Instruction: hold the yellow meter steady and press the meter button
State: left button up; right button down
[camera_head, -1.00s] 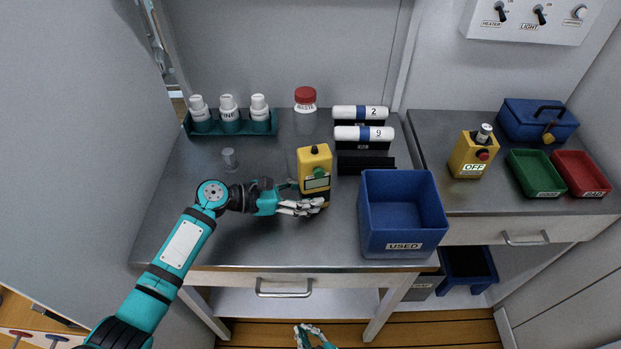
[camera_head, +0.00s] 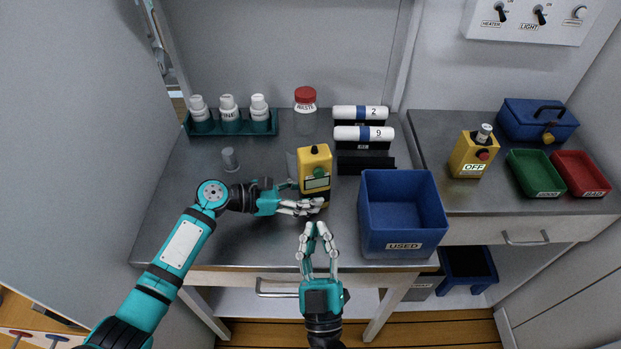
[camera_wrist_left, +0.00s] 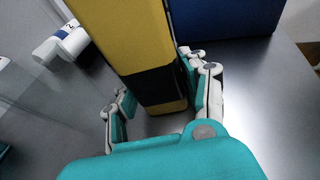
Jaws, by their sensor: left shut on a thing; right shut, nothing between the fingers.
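The yellow meter (camera_head: 315,163) stands upright on the steel bench, with a small screen and a green button (camera_head: 318,173) on its front. My left gripper (camera_head: 310,205) is shut on the lower part of the meter from the left. In the left wrist view the meter (camera_wrist_left: 138,50) is between the fingers of the left gripper (camera_wrist_left: 158,105). My right gripper (camera_head: 318,228) is in front of the meter, near the bench's front edge, pointing at it. Its fingertips are close together with nothing between them, and they look apart from the meter.
A blue bin labelled USED (camera_head: 403,247) stands just right of the meter. White rolls (camera_head: 360,113) lie on a black rack behind it. A teal tray of white bottles (camera_head: 230,128) and a red-capped waste jar (camera_head: 305,97) are at the back.

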aim_at(319, 182)
pick_arm(q)
jog(key=shift+f, duration=0.1)
pick_arm(e)
jog(key=shift+w+d+r+t+h, duration=0.15)
jog(key=shift+w+r+h, duration=0.2)
jog(key=shift+w, duration=1.25)
jog(key=shift+w+d+r+t+h, duration=0.1)
jog(key=shift+w+r+h, duration=0.2)
jog(key=shift+w, duration=1.25)
jog(key=shift+w+d+r+t+h, duration=0.15)
jog(key=shift+w+r+h, duration=0.2)
jog(key=shift+w, duration=1.25)
jog(key=shift+w+a, duration=0.1)
jog(key=shift+w, duration=0.05)
jog(key=shift+w+a, duration=0.1)
jog(key=shift+w, duration=0.25)
